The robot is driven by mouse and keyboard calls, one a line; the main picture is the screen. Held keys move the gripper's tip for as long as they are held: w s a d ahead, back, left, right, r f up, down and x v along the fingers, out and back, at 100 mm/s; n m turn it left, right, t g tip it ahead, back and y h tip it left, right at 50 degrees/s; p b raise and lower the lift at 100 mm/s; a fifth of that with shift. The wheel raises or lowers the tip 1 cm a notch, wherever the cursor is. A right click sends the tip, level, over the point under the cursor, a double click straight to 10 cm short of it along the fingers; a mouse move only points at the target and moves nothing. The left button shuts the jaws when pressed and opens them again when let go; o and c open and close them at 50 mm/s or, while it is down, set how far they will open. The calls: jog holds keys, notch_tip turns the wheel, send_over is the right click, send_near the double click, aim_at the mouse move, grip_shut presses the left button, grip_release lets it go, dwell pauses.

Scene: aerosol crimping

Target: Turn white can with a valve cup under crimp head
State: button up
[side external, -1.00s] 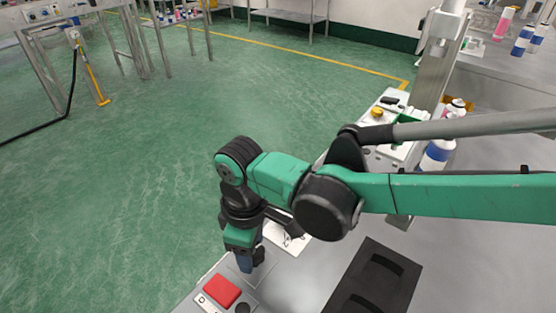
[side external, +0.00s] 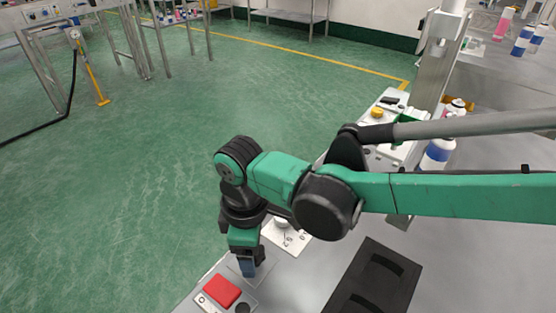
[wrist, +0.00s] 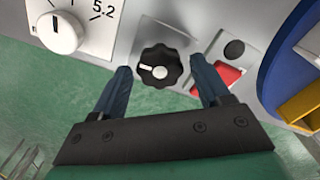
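My gripper (side external: 249,265) points down over the control panel at the front edge of the bench. In the wrist view my gripper (wrist: 160,66) is open, with its two blue fingers apart on either side of a black ribbed knob (wrist: 160,68). I cannot tell whether they touch it. A white-and-blue can (side external: 437,154) stands behind my arm, partly hidden by it. A second can with a pale top (side external: 457,104) is behind it. I cannot make out a valve cup or the crimp head.
A red button (side external: 222,291) lies beside my gripper. A white dial (wrist: 62,32) with a printed scale sits left of the knob in the wrist view. A black slotted tray (side external: 374,281) lies on the bench. More cans (side external: 523,40) stand at the back right.

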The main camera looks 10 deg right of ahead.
jog(key=shift+o, duration=0.5)
jog(key=shift+r, duration=2.8)
